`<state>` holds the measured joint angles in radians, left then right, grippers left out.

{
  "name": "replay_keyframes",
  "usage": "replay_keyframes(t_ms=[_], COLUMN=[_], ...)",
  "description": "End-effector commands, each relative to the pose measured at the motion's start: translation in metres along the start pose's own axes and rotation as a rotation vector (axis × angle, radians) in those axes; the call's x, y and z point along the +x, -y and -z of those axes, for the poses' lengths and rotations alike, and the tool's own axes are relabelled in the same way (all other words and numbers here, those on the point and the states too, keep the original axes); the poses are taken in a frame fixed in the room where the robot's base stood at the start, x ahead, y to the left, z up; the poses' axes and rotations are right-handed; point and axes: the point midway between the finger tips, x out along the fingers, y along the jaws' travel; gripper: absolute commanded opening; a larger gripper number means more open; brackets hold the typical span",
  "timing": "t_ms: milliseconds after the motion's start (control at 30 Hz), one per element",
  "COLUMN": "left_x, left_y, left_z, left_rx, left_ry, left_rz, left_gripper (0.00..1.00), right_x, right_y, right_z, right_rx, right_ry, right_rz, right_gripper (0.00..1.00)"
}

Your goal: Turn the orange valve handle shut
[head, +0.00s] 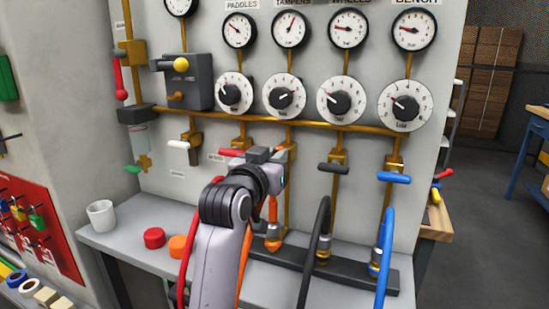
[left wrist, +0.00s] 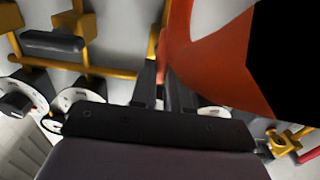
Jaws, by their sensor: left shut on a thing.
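The orange valve handle (head: 284,154) is on a brass pipe in the lower valve row. Only a small orange bit of it shows past my left gripper, so its angle cannot be read. My left gripper (head: 274,154) reaches up to it from below and is shut on it. In the left wrist view, my two dark fingertips (left wrist: 160,88) point at the panel and hide the handle between them. A large orange curved piece (left wrist: 205,55), likely the orange hose, passes very close to that camera. My right gripper is not in view.
A red handle (head: 231,152) is just left of my gripper. A black handle (head: 333,168) and a blue handle (head: 394,177) are to the right. Red, orange, black (head: 318,235) and blue (head: 387,250) hoses rise around my arm. A white cup (head: 101,214) stands on the ledge.

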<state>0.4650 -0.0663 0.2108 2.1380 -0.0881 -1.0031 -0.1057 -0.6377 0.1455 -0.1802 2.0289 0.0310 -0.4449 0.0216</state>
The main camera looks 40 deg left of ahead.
Motion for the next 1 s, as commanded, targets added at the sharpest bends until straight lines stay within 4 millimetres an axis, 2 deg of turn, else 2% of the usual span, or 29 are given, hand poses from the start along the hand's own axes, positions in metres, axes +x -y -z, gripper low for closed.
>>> replay_keyframes(t_ms=[367,733,867,1000], left_x=[0.0,0.0,0.0,0.0], left_y=[-0.002,-0.007,-0.009,-0.01], left_z=[0.004,0.004,0.002,0.0], left_rx=[0.13,0.457,0.581,0.714], left_ry=[0.002,0.003,0.004,0.004], left_rz=[0.0,-0.002,-0.002,-0.003], left_gripper=[0.0,0.0,0.0,0.0], right_x=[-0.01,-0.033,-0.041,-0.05], right_y=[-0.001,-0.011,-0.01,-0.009], right_z=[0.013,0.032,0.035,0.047], right_rx=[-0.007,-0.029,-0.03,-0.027], right_ry=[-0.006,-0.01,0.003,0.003], right_rz=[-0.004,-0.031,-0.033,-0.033], right_gripper=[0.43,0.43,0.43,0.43])
